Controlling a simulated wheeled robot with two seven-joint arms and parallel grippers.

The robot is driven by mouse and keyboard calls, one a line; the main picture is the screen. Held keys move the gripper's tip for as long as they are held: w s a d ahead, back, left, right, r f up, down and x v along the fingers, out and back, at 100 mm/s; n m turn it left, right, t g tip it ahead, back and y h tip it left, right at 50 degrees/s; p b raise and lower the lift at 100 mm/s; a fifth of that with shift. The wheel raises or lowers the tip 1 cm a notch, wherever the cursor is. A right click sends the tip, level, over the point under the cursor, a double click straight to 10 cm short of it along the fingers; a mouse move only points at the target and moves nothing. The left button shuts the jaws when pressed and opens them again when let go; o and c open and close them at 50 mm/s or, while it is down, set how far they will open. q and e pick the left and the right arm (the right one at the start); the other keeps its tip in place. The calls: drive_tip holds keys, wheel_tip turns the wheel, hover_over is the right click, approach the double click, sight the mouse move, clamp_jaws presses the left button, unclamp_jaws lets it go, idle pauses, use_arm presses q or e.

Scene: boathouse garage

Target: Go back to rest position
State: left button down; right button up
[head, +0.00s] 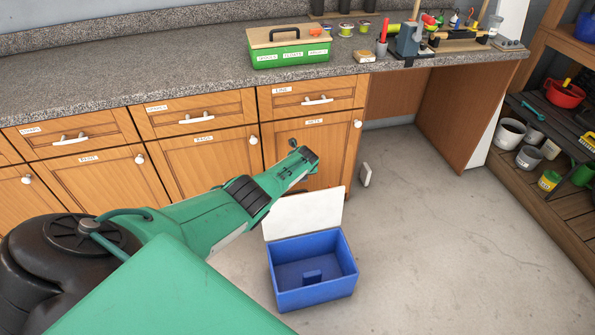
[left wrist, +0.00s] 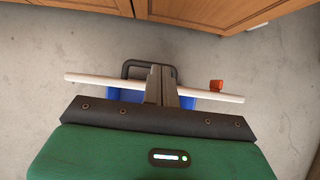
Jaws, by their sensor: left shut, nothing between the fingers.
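My green left arm reaches in from the left in the head view and ends in front of the lower cabinet doors; its fingers are hard to make out there. In the left wrist view my left gripper (left wrist: 161,75) is shut and empty, above the floor and the blue box. The open blue box (head: 313,293) stands on the floor with its white lid (head: 318,215) raised at the back, just below the arm's end. The lid shows nearly edge-on in the left wrist view (left wrist: 97,80), partly hidden by the gripper. My right gripper is in neither view.
A wooden cabinet row (head: 100,185) with a speckled countertop (head: 180,78) runs along the wall. A green toolbox (head: 289,53) and several tools stand on it. A wooden shelf (head: 520,180) with pots and cans is at right. Clear concrete floor (head: 440,260) lies between the box and shelf.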

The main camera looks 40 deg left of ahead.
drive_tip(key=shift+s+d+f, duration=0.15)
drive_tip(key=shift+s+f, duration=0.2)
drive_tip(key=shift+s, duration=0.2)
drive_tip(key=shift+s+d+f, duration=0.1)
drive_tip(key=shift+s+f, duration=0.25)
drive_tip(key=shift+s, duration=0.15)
